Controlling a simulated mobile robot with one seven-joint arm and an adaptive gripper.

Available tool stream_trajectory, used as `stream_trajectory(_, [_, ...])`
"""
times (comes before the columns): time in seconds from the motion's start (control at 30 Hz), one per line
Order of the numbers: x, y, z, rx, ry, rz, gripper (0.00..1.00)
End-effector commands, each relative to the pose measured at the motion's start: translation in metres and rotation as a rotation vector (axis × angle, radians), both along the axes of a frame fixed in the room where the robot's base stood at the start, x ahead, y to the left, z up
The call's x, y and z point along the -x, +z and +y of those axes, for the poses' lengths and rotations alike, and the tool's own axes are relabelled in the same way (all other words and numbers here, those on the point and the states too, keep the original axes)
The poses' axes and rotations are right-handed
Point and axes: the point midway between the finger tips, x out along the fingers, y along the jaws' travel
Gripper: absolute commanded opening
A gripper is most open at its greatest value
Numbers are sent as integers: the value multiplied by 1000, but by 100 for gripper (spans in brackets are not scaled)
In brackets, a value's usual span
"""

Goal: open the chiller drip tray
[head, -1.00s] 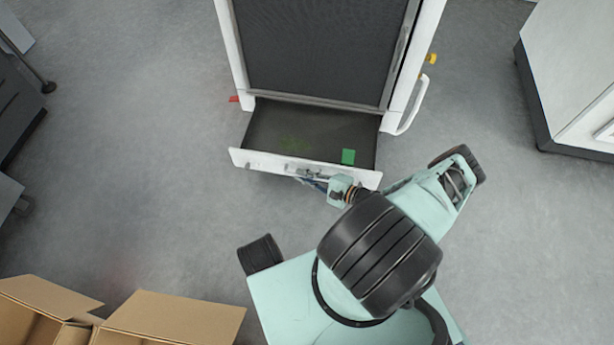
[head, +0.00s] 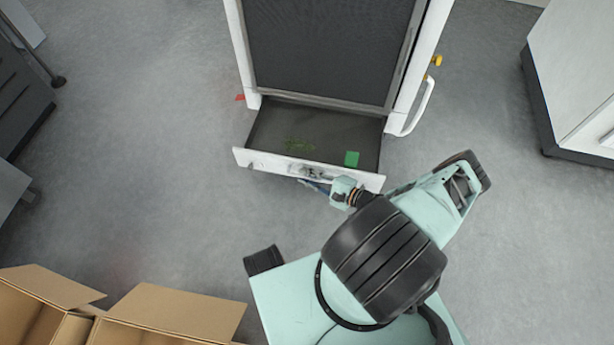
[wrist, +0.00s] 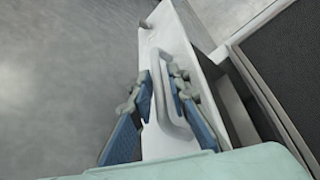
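The chiller drip tray (head: 260,160) is a shallow drawer pulled out below the chiller's dark panel. Its dark inside shows, with a green square and green specks on its floor. Its white front also shows in the wrist view (wrist: 178,40). A pale loop handle (wrist: 160,92) stands out from that front. My gripper (wrist: 160,78) has one blue-padded finger on each side of the handle, with slim gaps visible beside the bar, so it looks open. In the head view my gripper (head: 316,186) is at the tray front, right of its middle; its fingertips are partly hidden there.
The chiller (head: 330,45) has a white handle (head: 421,105) on its right side. Open cardboard boxes (head: 170,312) stand at the lower left. A white cabinet (head: 575,80) is at the right, dark equipment (head: 20,105) at the left.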

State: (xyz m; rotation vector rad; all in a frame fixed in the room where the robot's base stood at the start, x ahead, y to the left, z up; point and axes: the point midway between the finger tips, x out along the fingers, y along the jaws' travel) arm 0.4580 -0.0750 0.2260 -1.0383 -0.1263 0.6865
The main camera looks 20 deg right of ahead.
Motion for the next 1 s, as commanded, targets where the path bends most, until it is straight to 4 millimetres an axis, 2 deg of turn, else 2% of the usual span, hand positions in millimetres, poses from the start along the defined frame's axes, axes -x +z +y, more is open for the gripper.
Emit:
stream_trajectory(0.17, [0, 5, 0, -1, 0, -1, 16])
stream_trajectory(0.27, [-1, 14, -1, 0, -1, -2, 16])
stream_trajectory(0.7, [-1, 83, -1, -2, -1, -6, 16])
stream_trajectory(1.0, [-1, 101, -1, 0, -2, -1, 16])
